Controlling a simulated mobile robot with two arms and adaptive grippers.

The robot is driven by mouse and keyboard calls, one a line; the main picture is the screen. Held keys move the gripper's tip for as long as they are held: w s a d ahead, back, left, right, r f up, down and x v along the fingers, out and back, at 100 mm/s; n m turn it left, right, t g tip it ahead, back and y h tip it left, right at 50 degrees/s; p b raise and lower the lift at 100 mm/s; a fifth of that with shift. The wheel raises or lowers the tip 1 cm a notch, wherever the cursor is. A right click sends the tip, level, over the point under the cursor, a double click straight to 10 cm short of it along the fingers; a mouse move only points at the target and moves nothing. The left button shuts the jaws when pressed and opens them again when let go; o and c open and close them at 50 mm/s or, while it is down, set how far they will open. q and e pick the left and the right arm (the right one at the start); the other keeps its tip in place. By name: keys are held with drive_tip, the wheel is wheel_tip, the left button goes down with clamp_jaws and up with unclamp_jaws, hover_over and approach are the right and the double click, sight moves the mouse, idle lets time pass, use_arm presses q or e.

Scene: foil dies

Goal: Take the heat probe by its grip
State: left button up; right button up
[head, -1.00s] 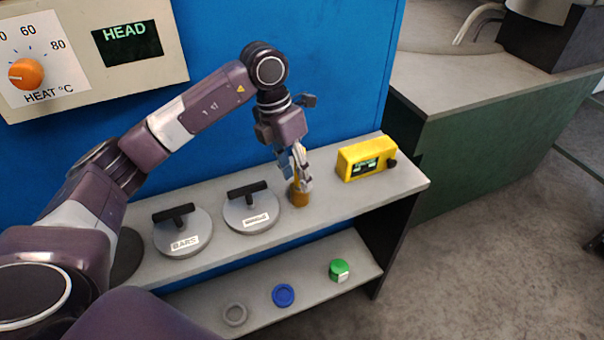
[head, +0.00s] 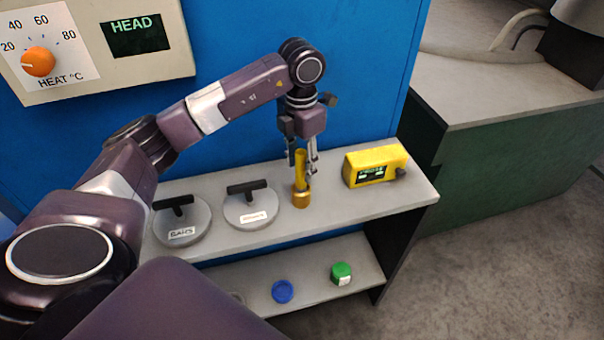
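The heat probe's yellow grip (head: 301,167) stands upright in a small brass-coloured holder (head: 301,196) on the upper shelf. My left gripper (head: 303,165) points down over it, one finger on each side of the grip. The fingers are spread, and the left one is partly behind the grip. I see no clear contact between fingers and grip. The probe's lower part is hidden in the holder. My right gripper is out of view.
A yellow meter box (head: 374,166) stands right of the holder. Two grey discs with black T-handles, one labelled BARS (head: 182,232) and another (head: 251,210), lie to the left. A blue ring (head: 282,291) and a green pot (head: 341,272) sit on the lower shelf.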

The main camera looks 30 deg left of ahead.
sight(302, 175)
use_arm(q)
drive_tip(key=f+p, duration=0.2)
drive_tip(key=f, duration=0.1)
drive_tip(key=shift+w+f, duration=0.2)
drive_tip(key=shift+f, duration=0.55)
clamp_jaws()
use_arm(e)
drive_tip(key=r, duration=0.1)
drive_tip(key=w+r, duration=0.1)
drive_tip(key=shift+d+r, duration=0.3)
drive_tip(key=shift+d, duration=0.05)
